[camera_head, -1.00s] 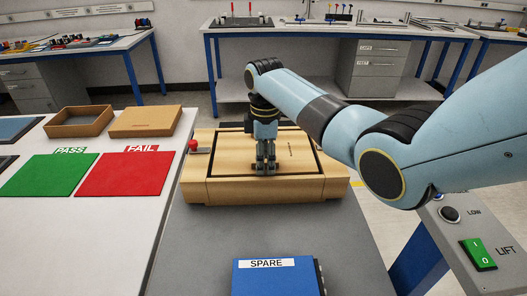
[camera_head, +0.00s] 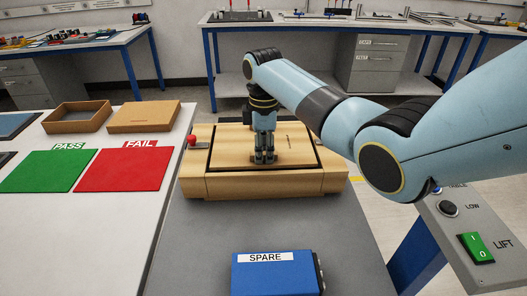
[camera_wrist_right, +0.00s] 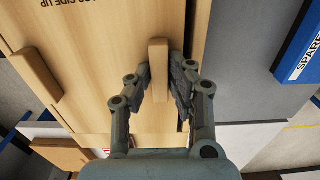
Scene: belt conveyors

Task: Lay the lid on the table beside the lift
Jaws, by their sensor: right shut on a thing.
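The lid (camera_head: 292,153) is a pale wooden panel over the wooden box (camera_head: 225,188), with a dark gap around it; I cannot tell whether it is seated or slightly raised. My right gripper (camera_head: 264,160) points down at the lid's middle. In the right wrist view, my right gripper (camera_wrist_right: 165,85) is shut on the lid's raised wooden bar (camera_wrist_right: 158,62); printed text on the lid shows there too. The box stands on the grey lift top (camera_head: 215,235). The white table (camera_head: 110,225) is left of it. My left gripper is out of view.
Green PASS (camera_head: 47,171) and red FAIL (camera_head: 123,169) mats lie on the white table, with an open carton (camera_head: 78,117) and a flat one (camera_head: 145,116) behind. A blue SPARE box (camera_head: 275,275) is at the front. The LIFT switch panel (camera_head: 476,247) is at right. The table's front is clear.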

